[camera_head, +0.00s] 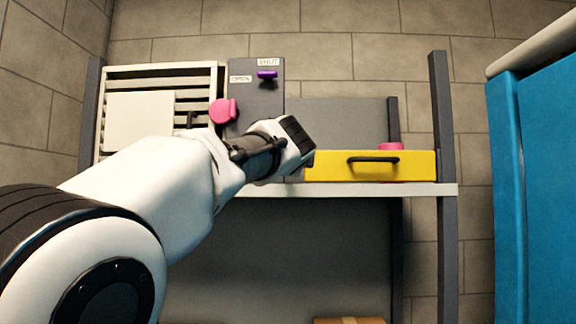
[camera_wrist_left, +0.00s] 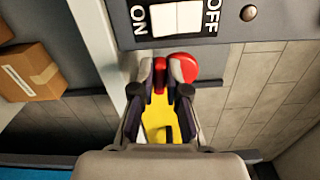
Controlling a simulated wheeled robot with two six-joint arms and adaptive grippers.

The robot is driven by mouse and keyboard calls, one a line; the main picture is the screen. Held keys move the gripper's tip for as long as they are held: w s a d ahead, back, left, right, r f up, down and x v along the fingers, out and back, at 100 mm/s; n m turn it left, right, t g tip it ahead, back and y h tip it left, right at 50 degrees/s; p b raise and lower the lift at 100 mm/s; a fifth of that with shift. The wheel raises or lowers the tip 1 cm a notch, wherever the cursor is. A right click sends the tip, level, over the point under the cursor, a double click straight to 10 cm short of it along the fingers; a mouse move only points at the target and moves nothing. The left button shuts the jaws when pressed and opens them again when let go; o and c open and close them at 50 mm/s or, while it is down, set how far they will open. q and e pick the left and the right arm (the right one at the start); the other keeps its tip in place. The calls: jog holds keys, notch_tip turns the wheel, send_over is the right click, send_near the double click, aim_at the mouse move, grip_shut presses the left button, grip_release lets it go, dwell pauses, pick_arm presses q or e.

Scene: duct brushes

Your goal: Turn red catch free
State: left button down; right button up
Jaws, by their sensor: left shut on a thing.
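The red catch (camera_wrist_left: 184,67) shows in the left wrist view as a rounded red piece below a grey panel labelled ON and OFF. My left gripper (camera_wrist_left: 161,74) is shut on it, with part of the red between the fingertips and the rounded part to their right. In the head view my left gripper (camera_head: 298,150) is at the left end of the yellow drawer (camera_head: 325,167), and the catch is hidden there. My right gripper is in neither view.
A grey panel (camera_head: 245,105) with OPEN and SHUT labels, a purple handle (camera_head: 267,75) and a pink knob (camera_head: 223,111) stands behind my arm. A slatted vent (camera_head: 150,70) is left. A pink object (camera_head: 390,146) sits behind the drawer. A blue cabinet (camera_head: 535,190) stands right.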

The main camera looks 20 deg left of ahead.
pick_arm(q)
jog(key=shift+r+n, duration=0.1)
jog(key=shift+n, duration=0.5)
jog(key=shift+s+r, duration=0.1)
jog(key=shift+r, duration=0.1)
